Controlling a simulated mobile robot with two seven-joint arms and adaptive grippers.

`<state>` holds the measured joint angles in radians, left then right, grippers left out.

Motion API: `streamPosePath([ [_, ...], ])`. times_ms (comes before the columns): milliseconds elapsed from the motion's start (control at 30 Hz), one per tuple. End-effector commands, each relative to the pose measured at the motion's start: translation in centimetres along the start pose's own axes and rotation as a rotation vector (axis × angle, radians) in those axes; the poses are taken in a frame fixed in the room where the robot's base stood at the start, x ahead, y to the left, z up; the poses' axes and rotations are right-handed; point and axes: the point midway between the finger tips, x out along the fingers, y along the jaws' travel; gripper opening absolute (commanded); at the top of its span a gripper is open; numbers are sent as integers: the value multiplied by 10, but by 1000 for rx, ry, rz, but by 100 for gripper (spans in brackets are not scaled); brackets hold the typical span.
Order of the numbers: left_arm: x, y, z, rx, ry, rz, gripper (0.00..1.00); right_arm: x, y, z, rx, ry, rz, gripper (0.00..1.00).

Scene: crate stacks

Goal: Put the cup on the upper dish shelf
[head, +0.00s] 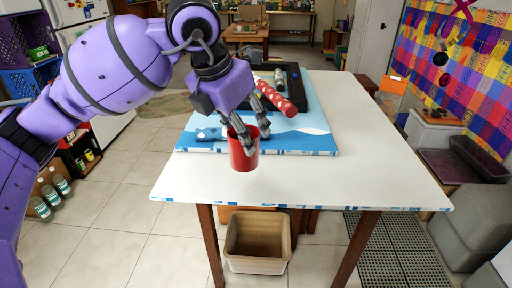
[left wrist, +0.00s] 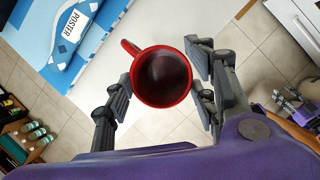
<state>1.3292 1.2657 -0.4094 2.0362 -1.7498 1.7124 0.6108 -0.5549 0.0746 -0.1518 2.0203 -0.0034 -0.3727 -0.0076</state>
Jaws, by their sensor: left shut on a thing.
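The red cup (head: 243,152) is upright at the front left part of the white table in the head view. My left gripper (head: 243,138) is shut on it, with fingers on either side. In the left wrist view the cup (left wrist: 162,76) is seen from above, its inside dark and empty, its handle towards the upper left. The left gripper's fingers (left wrist: 160,92) flank it there. The cup appears held up, with floor tiles beside it. A grey and purple part, probably my right gripper (left wrist: 295,105), shows at the right edge. I cannot make out the dish shelf.
The white table (head: 370,165) has a blue patterned mat (head: 300,140), a red dotted roll (head: 275,97) and a black tray (head: 295,85). The table's front right is clear. A beige bin (head: 258,262) stands below.

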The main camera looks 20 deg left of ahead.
Motion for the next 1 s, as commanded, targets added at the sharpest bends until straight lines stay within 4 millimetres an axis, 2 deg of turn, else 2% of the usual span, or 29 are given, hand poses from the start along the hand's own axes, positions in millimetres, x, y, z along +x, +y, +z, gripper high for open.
streamPosePath([
  [67,14,3,16,-2,-2,-4,0,-2,0,-4,1,4,0,40],
  [200,49,8,23,-2,1,-3,0,-2,0,-1,1,0,0,40],
  [300,65,11,28,0,0,-1,0,-2,0,1,1,-4,0,40],
  [600,88,14,34,1,0,-3,0,-3,0,1,1,-6,0,40],
  [800,114,14,22,1,-1,-1,0,-3,0,0,2,-5,0,40],
  [1000,115,14,23,2,-3,0,0,-3,0,0,2,-5,0,40],
])
